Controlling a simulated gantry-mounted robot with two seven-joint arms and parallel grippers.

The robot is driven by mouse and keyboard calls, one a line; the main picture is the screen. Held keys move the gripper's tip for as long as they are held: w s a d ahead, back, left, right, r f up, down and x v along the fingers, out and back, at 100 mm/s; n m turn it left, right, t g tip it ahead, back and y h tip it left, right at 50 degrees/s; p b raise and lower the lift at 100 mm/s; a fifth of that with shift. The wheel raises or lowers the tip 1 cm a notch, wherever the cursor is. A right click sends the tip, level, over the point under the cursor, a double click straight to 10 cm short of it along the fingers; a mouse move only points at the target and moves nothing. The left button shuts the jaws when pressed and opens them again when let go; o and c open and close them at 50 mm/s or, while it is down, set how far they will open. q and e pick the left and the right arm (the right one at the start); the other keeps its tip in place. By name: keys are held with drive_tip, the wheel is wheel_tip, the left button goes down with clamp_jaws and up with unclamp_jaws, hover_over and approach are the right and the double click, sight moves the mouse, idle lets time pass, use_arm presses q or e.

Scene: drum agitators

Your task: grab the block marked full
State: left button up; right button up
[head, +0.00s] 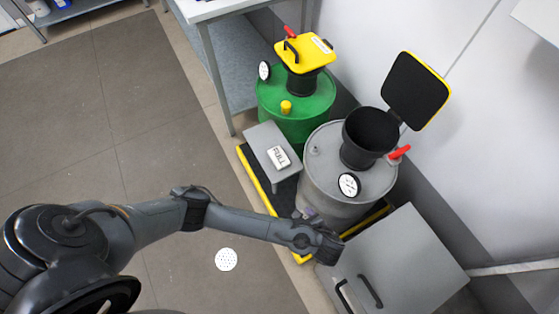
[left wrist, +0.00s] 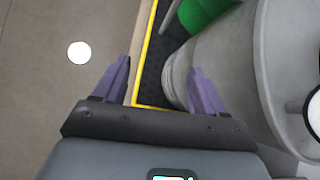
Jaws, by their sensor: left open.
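The white block marked FULL (head: 279,156) lies on a small grey stand (head: 262,137) between the green drum and the grey drum in the head view. It does not show in the left wrist view. My left gripper (head: 308,212) is at the near side of the grey drum, below and to the right of the block in the picture and apart from it. In the left wrist view its purple fingers (left wrist: 160,68) are spread with nothing between them, above the pallet's yellow edge. My right gripper is not in view.
The open grey drum (head: 325,190) stands close beside my left gripper, its black lid raised. A green drum (head: 300,118) with a yellow lid stands behind. Both are on a yellow-edged black pallet (head: 250,170). A grey cabinet (head: 410,260) is at the right.

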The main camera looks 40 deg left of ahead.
use_arm(q)
drive_tip(key=w+a+r+m+t+y+b, duration=0.1)
drive_tip(key=w+a+r+y, duration=0.1)
drive_tip(key=w+a+y, duration=0.55)
drive_tip(key=h+b, duration=0.2)
drive_tip(key=b, duration=0.2)
approach(280, 158)
drive_tip(key=x, duration=0.2)
drive_tip(key=shift+a+f, duration=0.15)
drive_tip(key=shift+a, duration=0.2)
drive_tip(key=shift+w+a+f+b, duration=0.1)
drive_tip(key=shift+w+a+b, duration=0.05)
drive_tip(key=shift+a+b, duration=0.25)
drive_tip(key=b+x, duration=0.2)
drive_tip(key=x, duration=0.2)
drive_tip(key=shift+w+a+f, duration=0.1)
drive_tip(key=shift+a+f, duration=0.1)
drive_tip(key=shift+a, duration=0.05)
drive_tip(key=shift+w+a, duration=0.1)
drive_tip(key=shift+a, duration=0.2)
drive_tip(key=shift+d, duration=0.1)
drive_tip(key=shift+c, duration=0.3)
drive_tip(key=c, duration=0.7)
